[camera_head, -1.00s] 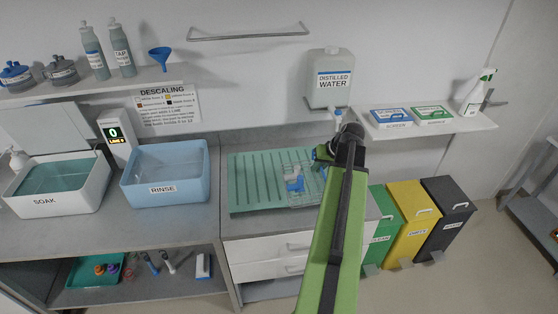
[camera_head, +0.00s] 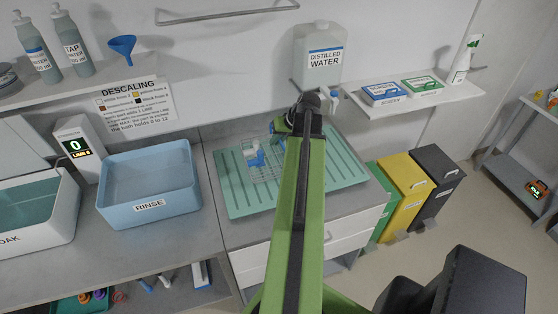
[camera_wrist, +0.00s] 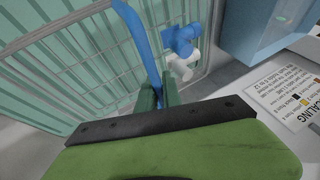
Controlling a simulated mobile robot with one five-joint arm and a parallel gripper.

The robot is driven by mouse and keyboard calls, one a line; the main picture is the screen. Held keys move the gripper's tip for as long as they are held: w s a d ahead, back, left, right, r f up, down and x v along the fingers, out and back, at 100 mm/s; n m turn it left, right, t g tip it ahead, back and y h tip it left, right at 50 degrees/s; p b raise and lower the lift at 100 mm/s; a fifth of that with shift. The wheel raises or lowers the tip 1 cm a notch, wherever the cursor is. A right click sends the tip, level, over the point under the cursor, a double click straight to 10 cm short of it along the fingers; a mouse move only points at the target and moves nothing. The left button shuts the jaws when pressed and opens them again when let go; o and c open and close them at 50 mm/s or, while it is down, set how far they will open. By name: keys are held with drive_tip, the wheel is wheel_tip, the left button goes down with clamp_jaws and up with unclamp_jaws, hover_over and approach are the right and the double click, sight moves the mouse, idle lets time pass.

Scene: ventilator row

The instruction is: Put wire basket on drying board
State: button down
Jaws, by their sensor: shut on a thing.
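The wire basket (camera_head: 268,171) is a thin grey mesh basket with blue and white parts (camera_head: 256,156) inside. It shows over the left half of the drying board (camera_head: 343,163), a green slatted board on the counter. I cannot tell whether the basket touches the board. My gripper (camera_head: 281,130) is at the basket's back right. In the wrist view my gripper (camera_wrist: 158,92) is shut on the blue handle (camera_wrist: 141,38) of the basket. The mesh (camera_wrist: 85,62) fills the upper left there, with the board's slats behind it.
The blue rinse tub (camera_head: 150,188) stands left of the board. The distilled water container (camera_head: 319,55) hangs above its back edge. A shelf (camera_head: 420,98) with two boxes is at the right. Bins (camera_head: 402,185) stand beside the counter. The board's right half looks clear.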

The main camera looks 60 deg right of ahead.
sight(273, 158)
wheel_tip(273, 158, down, 8)
drive_tip(key=b, duration=0.6)
drive_tip(key=shift+a, duration=0.15)
drive_tip(key=shift+r, duration=0.3)
drive_tip(key=c, duration=1.5)
unclamp_jaws()
drive_tip(key=p+v, duration=1)
drive_tip(key=v, duration=0.2)
drive_tip(key=shift+p, duration=0.3)
